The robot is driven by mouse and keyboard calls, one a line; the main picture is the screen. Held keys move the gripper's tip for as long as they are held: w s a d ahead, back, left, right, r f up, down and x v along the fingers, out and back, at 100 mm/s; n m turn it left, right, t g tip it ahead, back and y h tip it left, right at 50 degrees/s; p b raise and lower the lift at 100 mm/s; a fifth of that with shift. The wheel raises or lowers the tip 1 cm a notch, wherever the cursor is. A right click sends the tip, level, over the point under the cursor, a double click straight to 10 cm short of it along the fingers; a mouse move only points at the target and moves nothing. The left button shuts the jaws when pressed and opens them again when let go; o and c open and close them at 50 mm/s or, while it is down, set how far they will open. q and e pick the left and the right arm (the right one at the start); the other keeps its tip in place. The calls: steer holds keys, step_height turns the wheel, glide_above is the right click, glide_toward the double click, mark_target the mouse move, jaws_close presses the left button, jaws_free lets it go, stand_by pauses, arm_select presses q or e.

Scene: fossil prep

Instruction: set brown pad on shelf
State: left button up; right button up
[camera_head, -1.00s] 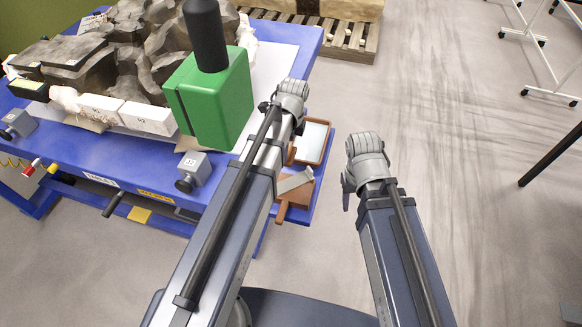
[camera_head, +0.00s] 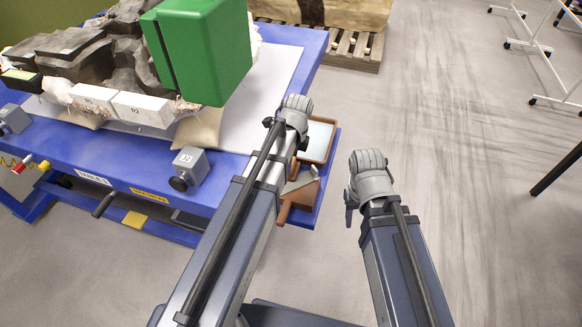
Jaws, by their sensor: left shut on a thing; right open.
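A small brown flat piece (camera_head: 304,192), which looks like the brown pad, shows just right of my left arm, at the table's right end. A light grey strip lies across its top. My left arm covers part of it, so I cannot tell if it is held or resting. A blue ledge (camera_head: 311,213), probably the shelf, shows around and below it. Both my arms end in view at rounded grey joints. My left gripper is hidden behind the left arm, beside the brown piece.
A brown-rimmed tray (camera_head: 319,141) lies on the ledge behind the brown piece. The blue table (camera_head: 130,165) carries a dark fossil block (camera_head: 115,65), tan bags (camera_head: 200,131) and a grey box (camera_head: 190,160). A large green block (camera_head: 210,50) hides part of it.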

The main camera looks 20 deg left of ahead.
mark_target(294, 169)
arm_select(q)
steer(key=o, duration=1.3)
steer(key=shift+s+f, duration=0.1)
steer(key=shift+s, duration=0.05)
steer(key=shift+r+p, duration=0.65)
steer(key=shift+p, duration=0.15)
step_height(294, 169, up, 11)
steer(key=d+p, duration=0.1)
steer(key=p, duration=1)
steer(key=shift+s+d+f+n, duration=0.1)
steer(key=shift+s+d+n, duration=1.45)
steer(key=shift+s+n, duration=0.85)
steer(key=shift+s+d+n, duration=1.5)
steer(key=shift+s+n, duration=0.75)
steer(key=shift+n, duration=0.2)
steer(key=shift+s+d+f+n, duration=0.1)
steer(key=shift+s+d+n, duration=1.45)
steer(key=shift+s+n, duration=0.85)
